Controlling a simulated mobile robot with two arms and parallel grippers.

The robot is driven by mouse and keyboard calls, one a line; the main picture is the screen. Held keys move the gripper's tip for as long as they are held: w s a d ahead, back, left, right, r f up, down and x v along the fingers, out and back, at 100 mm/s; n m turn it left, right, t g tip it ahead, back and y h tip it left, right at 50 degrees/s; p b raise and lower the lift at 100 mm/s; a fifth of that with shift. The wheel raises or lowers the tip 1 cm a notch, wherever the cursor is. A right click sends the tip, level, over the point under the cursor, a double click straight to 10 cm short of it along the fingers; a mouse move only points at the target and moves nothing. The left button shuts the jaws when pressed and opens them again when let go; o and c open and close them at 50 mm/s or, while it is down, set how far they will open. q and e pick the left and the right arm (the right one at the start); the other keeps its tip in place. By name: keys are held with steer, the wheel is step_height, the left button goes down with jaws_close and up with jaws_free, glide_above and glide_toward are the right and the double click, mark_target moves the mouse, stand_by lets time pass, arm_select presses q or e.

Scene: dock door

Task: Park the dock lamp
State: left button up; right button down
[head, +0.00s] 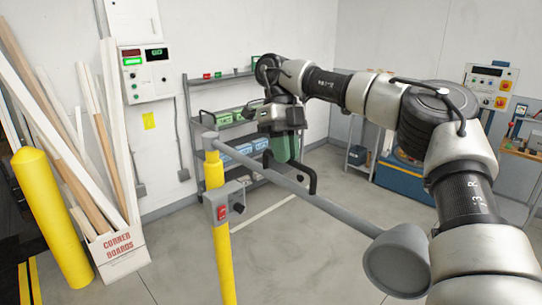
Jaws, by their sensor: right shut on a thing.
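The dock lamp is a grey swing arm (335,208) on a yellow post (223,255), with a round grey lamp head (397,262) at its right end, close to me. A black handle (311,178) stands on the arm. My right gripper (284,155) reaches down from above and is shut on this handle; its fingertips are partly hidden. A grey switch box (223,203) with a red switch is fixed to the post. The lamp head's front is turned away from view. My left gripper is not in view.
A yellow bollard (52,215) and a carton of corner boards (117,250) stand at left. A wall control box (145,72) hangs behind them. A shelf rack (212,125) with bins stands behind the lamp. The floor between post and lamp head is clear.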

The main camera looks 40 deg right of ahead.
steer(key=shift+w+d+r+n, duration=0.1)
steer(key=shift+d+r+n, duration=0.1)
steer(key=shift+d+n, duration=0.35)
steer(key=shift+d, duration=0.15)
